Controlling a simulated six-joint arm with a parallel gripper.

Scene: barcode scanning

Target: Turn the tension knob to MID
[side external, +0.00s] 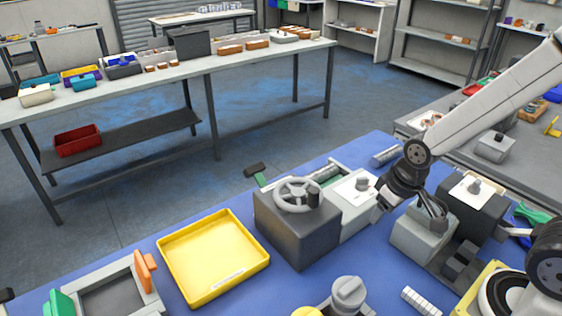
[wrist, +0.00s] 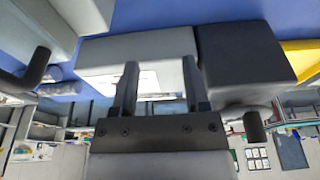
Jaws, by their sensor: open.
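In the side view, a small grey knob (side external: 363,183) stands on the white top plate of a light grey box (side external: 352,215) at the middle of the blue table. I cannot read any MID mark or tell the knob's setting. My gripper (side external: 383,200) is at the right edge of this box, close beside the knob; I cannot tell whether it touches. In the wrist view, my gripper (wrist: 160,68) has its two fingers apart, with the light grey box (wrist: 160,45) beyond them. The knob is not clear there. Other grey knobs show on a dark box (side external: 475,187) and near the front (side external: 348,292).
A dark box (side external: 290,235) with a handwheel (side external: 297,193) adjoins the light grey box on the left. Another grey box (side external: 418,236) stands close under my wrist on the right. A yellow tray (side external: 213,262) lies to the left.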

